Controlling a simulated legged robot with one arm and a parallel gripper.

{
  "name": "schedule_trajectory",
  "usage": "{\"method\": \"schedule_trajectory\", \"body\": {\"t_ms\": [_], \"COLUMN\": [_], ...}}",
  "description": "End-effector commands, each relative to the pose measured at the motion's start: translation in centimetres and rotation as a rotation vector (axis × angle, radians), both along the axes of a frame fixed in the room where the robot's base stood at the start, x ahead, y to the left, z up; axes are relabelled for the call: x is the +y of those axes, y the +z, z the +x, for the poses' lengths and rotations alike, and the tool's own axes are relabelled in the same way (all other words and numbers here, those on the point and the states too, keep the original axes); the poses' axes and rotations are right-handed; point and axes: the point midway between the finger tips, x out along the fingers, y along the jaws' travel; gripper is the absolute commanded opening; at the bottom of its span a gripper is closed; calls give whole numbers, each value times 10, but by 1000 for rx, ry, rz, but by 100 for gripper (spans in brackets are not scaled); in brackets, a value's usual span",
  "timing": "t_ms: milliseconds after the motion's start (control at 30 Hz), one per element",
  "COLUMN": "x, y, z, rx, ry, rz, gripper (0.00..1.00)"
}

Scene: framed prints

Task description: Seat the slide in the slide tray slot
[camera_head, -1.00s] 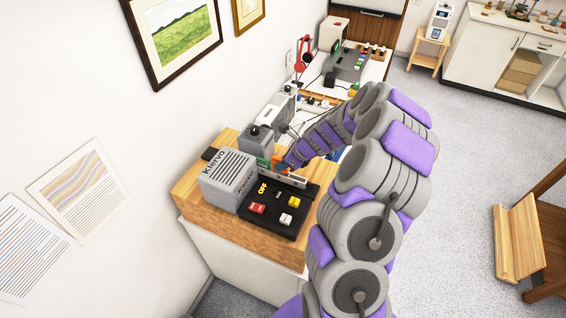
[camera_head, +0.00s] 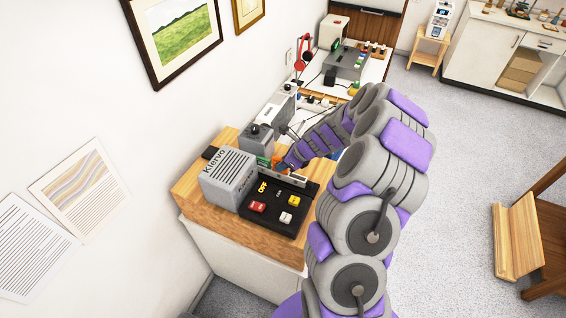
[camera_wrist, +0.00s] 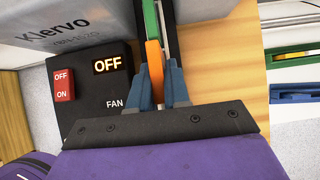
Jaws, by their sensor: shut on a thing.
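My gripper (camera_wrist: 159,72) has its two blue fingers closed on an orange piece, which I take to be part of the slide (camera_wrist: 154,55). I cannot tell whether that part is the slide tray slot, or how deep the slide sits. In the head view my gripper (camera_head: 285,166) is low behind the black control panel, beside the grey Klervo unit (camera_head: 228,180). The green part (camera_head: 263,162) shows there; the fingertips are small and partly hidden.
The black panel (camera_head: 272,219) has a lit OFF display, a red switch, and yellow and white buttons. It stands with the Klervo unit on a wooden-topped counter (camera_head: 190,191). More devices stand on the bench behind. The wall is close on the left; open floor (camera_head: 455,130) lies right.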

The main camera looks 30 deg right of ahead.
Motion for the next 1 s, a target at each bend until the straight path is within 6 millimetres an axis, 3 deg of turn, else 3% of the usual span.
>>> {"method": "schedule_trajectory", "body": {"t_ms": [533, 567, 600, 867, 1000], "x": [0, 0, 0, 0, 0], "y": [-12, -12, -12, -12, -12], "z": [0, 0, 0, 0, 0], "rx": [0, -1, -1, 0, 0], "ry": [0, 0, 0, 0, 0], "rz": [0, 1, 1, 0, 0], "gripper": [0, 18, 22, 46, 46]}}
